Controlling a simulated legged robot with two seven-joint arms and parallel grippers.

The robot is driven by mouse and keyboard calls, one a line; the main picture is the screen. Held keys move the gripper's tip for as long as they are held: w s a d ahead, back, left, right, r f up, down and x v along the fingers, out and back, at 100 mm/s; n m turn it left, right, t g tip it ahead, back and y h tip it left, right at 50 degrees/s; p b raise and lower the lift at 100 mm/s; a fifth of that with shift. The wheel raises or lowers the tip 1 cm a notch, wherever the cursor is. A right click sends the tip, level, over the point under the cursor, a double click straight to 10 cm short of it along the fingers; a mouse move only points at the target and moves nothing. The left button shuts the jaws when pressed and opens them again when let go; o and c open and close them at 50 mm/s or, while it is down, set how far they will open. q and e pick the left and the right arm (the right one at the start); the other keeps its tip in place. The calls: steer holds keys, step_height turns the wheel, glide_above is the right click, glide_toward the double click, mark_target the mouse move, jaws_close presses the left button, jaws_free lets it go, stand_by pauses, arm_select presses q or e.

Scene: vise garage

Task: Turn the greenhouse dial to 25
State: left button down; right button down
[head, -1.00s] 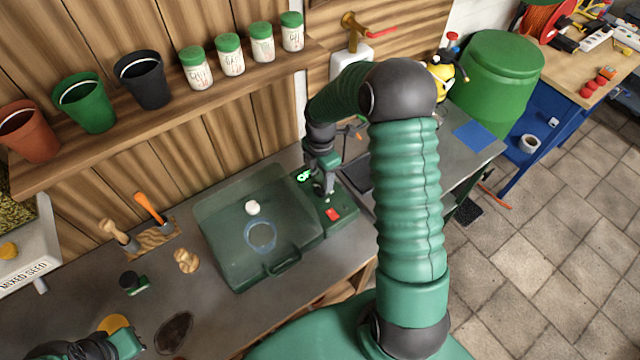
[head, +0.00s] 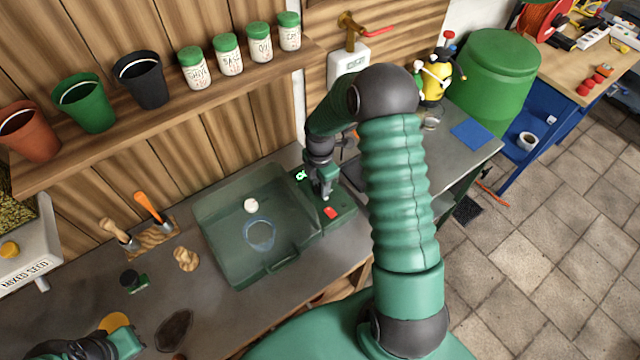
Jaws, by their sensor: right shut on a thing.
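The greenhouse (head: 235,262) is a green box with a clear lid and a front handle, on the grey bench. Its control panel (head: 343,216) on the right side carries a small lit green display (head: 301,175), too small to read surely, and a red button (head: 330,212). My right gripper (head: 325,194) points down at the panel, between display and button, shut on the dial, which its fingers hide. My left gripper (head: 130,343) is at the lower left, partly cut off by the frame edge; its jaws do not show clearly.
A shelf above holds pots (head: 84,102) and several green-lidded jars (head: 260,44). Hand tools (head: 150,208) stand left of the greenhouse. A tap (head: 352,25), a yellow figure (head: 434,78) and a green barrel (head: 502,70) are behind and right of my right arm.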

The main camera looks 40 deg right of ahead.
steer(key=shift+w+r+m, duration=0.1)
steer(key=shift+m, duration=0.3)
steer(key=m, duration=0.4)
steer(key=shift+p, duration=0.35)
steer(key=m, duration=0.7)
steer(key=shift+w+r, duration=0.1)
steer(key=m, duration=0.6)
steer(key=shift+d, duration=0.1)
steer(key=m, duration=0.6)
steer(key=c, duration=1.2)
jaws_free()
steer(key=shift+o, duration=0.9)
